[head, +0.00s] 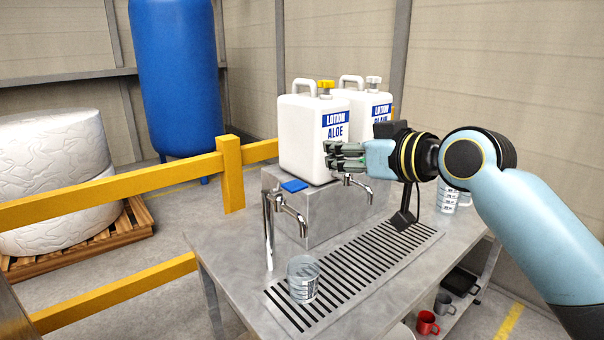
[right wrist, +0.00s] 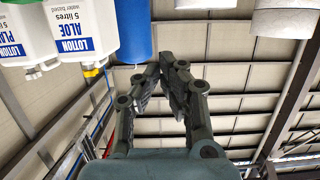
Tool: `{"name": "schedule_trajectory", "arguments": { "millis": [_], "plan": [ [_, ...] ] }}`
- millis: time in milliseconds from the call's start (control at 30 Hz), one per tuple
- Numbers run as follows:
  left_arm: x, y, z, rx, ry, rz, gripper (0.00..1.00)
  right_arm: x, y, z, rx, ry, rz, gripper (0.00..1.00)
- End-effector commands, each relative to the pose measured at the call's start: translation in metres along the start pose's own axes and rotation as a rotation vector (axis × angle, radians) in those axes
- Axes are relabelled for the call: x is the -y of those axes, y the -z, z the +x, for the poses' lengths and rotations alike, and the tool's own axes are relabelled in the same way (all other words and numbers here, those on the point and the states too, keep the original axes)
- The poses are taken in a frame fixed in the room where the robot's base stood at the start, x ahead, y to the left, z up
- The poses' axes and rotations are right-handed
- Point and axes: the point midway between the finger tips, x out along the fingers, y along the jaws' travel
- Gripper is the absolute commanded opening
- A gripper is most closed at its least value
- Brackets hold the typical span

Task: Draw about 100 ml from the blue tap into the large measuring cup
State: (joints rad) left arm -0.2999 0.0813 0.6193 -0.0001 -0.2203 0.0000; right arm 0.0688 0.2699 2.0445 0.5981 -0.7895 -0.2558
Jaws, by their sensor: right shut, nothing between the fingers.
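I see no stream, and the level in the cup is unclear. Another marked measuring cup (head: 447,200) stands behind my right arm, partly hidden. I cannot tell which cup is the large one. My right gripper (head: 329,154) is shut and empty beside the Aloe jug, above the second tap. Its closed fingers also show in the right wrist view (right wrist: 166,68). My left gripper is out of view.
The white Aloe jug (head: 300,140) and another lotion jug (head: 366,103) stand on a metal block (head: 335,218). A second tap (head: 359,186) juts from it. A black stand (head: 403,208) is at the grate's back end. A yellow rail (head: 232,174) runs behind the bench. Mugs (head: 427,323) sit below.

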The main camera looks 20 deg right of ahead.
Motion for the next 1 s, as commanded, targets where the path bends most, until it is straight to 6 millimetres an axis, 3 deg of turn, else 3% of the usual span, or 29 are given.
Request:
{"name": "schedule_trajectory", "arguments": {
  "millis": [367, 567, 867, 1000],
  "plan": [
    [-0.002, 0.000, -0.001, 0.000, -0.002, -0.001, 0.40, 0.000, 0.000, 0.004, 0.001, -0.001, 0.002, 0.00],
    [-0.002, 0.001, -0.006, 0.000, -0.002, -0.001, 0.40, 0.000, 0.002, 0.034, 0.000, 0.000, 0.006, 0.00],
    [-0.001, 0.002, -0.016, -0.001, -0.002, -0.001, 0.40, 0.001, 0.001, 0.098, 0.002, 0.001, 0.005, 0.00],
    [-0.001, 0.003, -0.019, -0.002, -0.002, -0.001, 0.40, 0.001, -0.022, 0.105, 0.007, 0.000, 0.004, 0.00]
  ]
}}
